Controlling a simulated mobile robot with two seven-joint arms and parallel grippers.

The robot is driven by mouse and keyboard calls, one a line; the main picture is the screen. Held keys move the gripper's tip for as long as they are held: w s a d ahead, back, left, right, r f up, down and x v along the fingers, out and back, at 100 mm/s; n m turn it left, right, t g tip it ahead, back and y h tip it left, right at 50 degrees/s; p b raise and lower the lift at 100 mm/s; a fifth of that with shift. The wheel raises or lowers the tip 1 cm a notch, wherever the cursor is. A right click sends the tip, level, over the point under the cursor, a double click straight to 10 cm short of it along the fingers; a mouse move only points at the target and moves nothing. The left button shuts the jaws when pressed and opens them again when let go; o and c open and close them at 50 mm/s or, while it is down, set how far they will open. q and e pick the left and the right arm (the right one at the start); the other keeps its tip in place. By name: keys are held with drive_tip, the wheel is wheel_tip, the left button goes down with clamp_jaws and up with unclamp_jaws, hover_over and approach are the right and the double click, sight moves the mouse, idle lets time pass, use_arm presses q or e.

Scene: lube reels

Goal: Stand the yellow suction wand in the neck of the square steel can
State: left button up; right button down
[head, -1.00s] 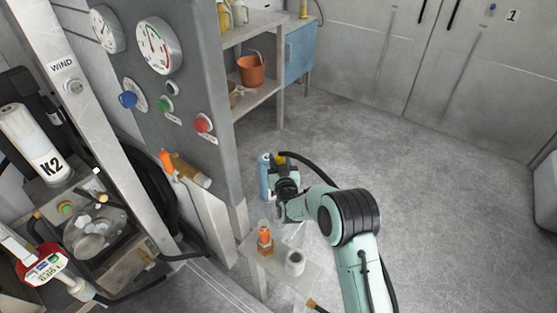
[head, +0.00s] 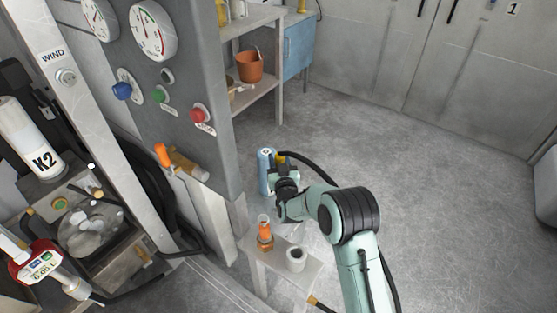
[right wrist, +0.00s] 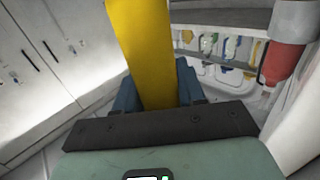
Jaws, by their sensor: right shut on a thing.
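My right gripper (head: 276,172) is out over the floor, beyond a small stool. It is shut on the yellow suction wand, of which only a small yellow piece (head: 281,159) shows in the head view, with a black hose trailing right. In the right wrist view the wand (right wrist: 145,50) is a broad yellow bar running up from between the blue fingers of the gripper (right wrist: 156,92). The wand's far end is out of frame. I cannot make out the square steel can in either view. My left gripper is not in view.
The grey gauge panel (head: 190,60) stands left of the gripper. Shelves with an orange bucket (head: 250,66) are behind. Open floor (head: 400,150) lies right.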

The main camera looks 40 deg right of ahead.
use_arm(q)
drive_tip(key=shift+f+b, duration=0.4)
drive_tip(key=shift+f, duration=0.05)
use_arm(e)
drive_tip(key=shift+f, duration=0.3)
drive_tip(key=c, duration=0.6)
unclamp_jaws()
drive_tip(key=shift+r, duration=0.4)
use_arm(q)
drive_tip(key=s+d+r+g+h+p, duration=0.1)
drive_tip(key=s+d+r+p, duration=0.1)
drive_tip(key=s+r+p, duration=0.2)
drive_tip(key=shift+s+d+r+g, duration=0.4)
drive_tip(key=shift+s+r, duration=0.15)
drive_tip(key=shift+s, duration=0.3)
use_arm(e)
wheel_tip(320, 180, up, 19)
drive_tip(key=shift+r, duration=0.1)
